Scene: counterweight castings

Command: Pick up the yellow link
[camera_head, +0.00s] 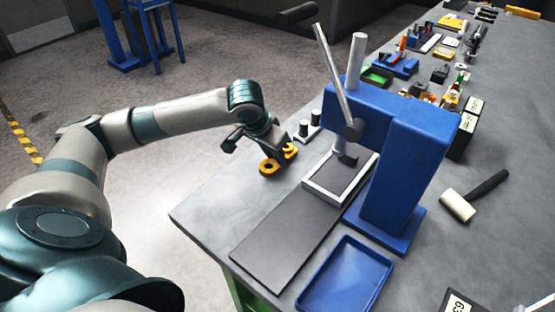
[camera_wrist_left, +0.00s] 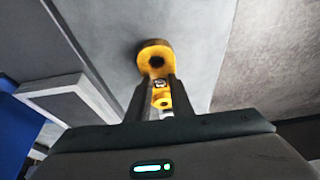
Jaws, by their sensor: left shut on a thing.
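The yellow link (camera_head: 267,167) is at the left edge of the grey workbench, left of the blue press. It has rounded ends with a dark hole. My left gripper (camera_head: 276,150) reaches in from the left and is shut on the link, its fingers covering part of it. In the left wrist view the link (camera_wrist_left: 154,52) sticks out past the two dark fingertips (camera_wrist_left: 156,84), with the grey bench surface behind it. I cannot tell whether the link still touches the bench. My right gripper is not in view.
The blue press (camera_head: 405,135) stands close to the right of my left gripper, with a framed plate (camera_head: 340,178) at its foot. A blue tray (camera_head: 345,275) and a mallet (camera_head: 470,197) lie nearer and right.

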